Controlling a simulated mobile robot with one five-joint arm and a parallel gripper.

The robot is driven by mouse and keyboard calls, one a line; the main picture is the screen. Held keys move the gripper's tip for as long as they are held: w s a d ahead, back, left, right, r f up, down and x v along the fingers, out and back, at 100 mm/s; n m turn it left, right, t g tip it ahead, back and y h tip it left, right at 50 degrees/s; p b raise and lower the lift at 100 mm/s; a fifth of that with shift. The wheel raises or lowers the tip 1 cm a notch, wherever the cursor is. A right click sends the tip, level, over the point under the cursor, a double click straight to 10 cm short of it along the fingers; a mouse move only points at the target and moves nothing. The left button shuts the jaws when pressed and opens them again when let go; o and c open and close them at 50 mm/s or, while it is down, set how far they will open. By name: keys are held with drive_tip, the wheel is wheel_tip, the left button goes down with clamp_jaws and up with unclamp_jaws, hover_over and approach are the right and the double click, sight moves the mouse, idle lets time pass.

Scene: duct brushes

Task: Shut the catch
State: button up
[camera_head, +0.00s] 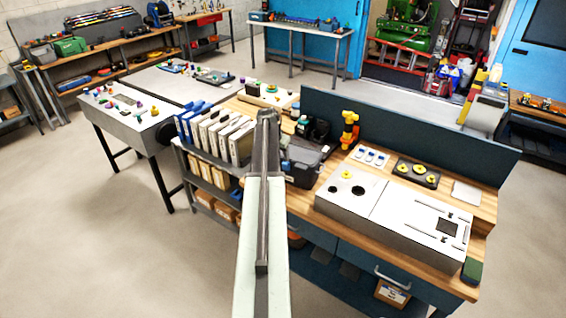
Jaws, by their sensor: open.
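No catch can be made out for certain. A long pale grey box (395,217) lies on the wooden workbench (300,205) at the right. Its left part has two dark round holes and a yellow knob (346,175). Its right part has thin slots and a dark-edged square fitting (447,228), too small to read as open or shut. A dark grey case (306,168) stands at the bench's left, its fastening not distinguishable. My arm rises through the middle of the view, ending left of the case. My gripper cannot be made out.
A blue back panel (400,130) runs behind the bench. A yellow-orange upright device (348,130), a dark tray with yellow parts (416,173) and a white card with blue pieces (370,156) stand near it. Floor at left is clear.

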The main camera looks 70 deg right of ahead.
sight(285, 164)
drive_tip(key=b+x, duration=0.6)
drive_tip(key=x, duration=0.1)
drive_tip(key=shift+f, duration=0.25)
drive_tip(key=shift+r, duration=0.1)
clamp_jaws()
drive_tip(key=shift+d+r+y+p, duration=0.35)
drive_tip(key=shift+d+y+p, duration=0.15)
drive_tip(key=shift+p, duration=0.15)
drive_tip(key=shift+f+y, duration=0.1)
drive_tip(key=shift+y, duration=0.2)
